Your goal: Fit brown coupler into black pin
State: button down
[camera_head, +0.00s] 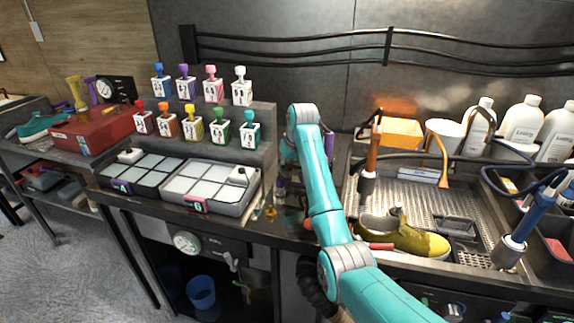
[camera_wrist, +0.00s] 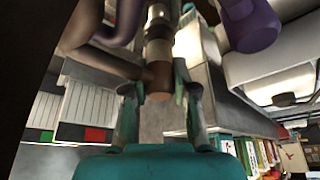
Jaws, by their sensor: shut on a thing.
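In the wrist view my gripper (camera_wrist: 160,90) is shut on a brown cylindrical piece, which I take to be the brown coupler (camera_wrist: 158,80). Its round brown end shows between the two fingertips. A grey and dark cylindrical fitting (camera_wrist: 157,32) stands in line with it, farther up in the picture. I cannot tell whether the two touch or how deeply they are joined. I cannot surely pick out the black pin; it may be part of this fitting. In the head view my teal arm reaches to the bench left of the sink, and it hides the gripper and the coupler.
A dark hose (camera_wrist: 112,25) curves close by on the left and a purple rounded thing (camera_wrist: 250,25) hangs at the right. In the head view, trays of pale blocks (camera_head: 210,188) stand left of my arm. A yellow shoe (camera_head: 405,237) lies in the metal sink (camera_head: 465,202) to the right.

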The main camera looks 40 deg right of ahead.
jog(key=shift+f, duration=0.35)
jog(key=c, duration=0.8)
grip_release()
jog(key=shift+r, duration=0.1)
jog(key=v, duration=1.1)
jog(key=shift+s+r, duration=0.2)
jog(key=shift+r, duration=0.1)
